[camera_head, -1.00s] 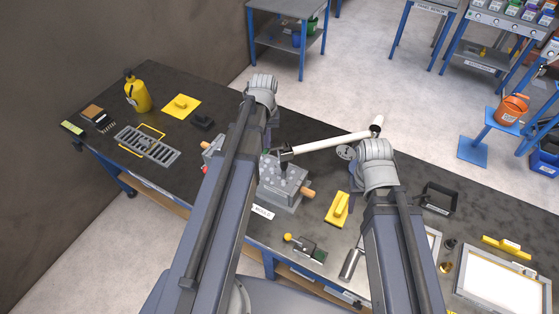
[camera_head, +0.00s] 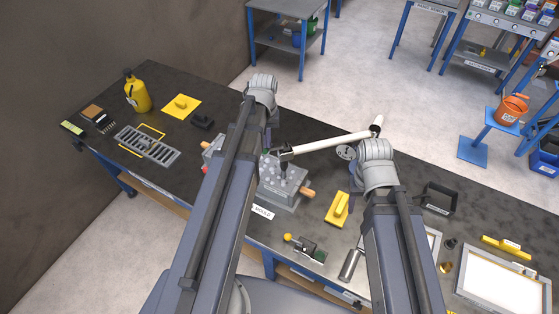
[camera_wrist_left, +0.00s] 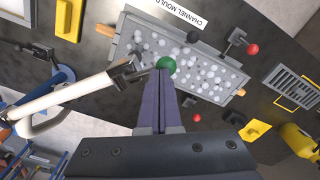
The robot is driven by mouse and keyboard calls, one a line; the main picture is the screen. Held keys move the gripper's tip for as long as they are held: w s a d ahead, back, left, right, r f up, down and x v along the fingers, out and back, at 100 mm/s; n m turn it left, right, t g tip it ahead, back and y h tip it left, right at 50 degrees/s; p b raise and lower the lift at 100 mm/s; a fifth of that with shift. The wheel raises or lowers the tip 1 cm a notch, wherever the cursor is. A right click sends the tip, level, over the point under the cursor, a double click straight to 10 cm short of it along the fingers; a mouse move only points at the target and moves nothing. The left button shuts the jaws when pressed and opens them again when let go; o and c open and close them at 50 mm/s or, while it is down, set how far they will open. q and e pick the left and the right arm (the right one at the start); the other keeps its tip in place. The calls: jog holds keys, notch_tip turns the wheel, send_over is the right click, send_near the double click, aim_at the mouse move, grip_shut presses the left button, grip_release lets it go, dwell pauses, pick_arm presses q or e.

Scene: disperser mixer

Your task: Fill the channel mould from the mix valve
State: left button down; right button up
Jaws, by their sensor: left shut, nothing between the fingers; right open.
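The channel mould (camera_head: 293,199) is a grey box on the dark bench, its top dotted with pale round spots. It also shows in the left wrist view (camera_wrist_left: 207,48) with its name label. A white pipe (camera_head: 325,143) ends in a dark nozzle (camera_head: 285,154) over the mould; the pipe also shows in the left wrist view (camera_wrist_left: 75,92). A green ball knob (camera_wrist_left: 166,64) is beside the nozzle. My left gripper (camera_wrist_left: 161,95) is shut and empty, its tips at the knob; touching or apart, I cannot tell. My right gripper (camera_head: 354,178) is open, mostly hidden by its wrist.
A yellow float (camera_head: 338,208) and a toggle clamp (camera_head: 304,246) lie near the mould. A grate (camera_head: 147,146), a yellow bottle (camera_head: 137,92) and a yellow sheet (camera_head: 181,106) are at left. A black box frame (camera_head: 438,198) and framed panels (camera_head: 500,285) are at right.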

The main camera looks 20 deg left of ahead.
pick_arm(q)
jog(key=shift+r+p, duration=0.75)
dwell(3.6)
notch_tip(320, 180, up, 7)
jog(key=p, duration=0.7)
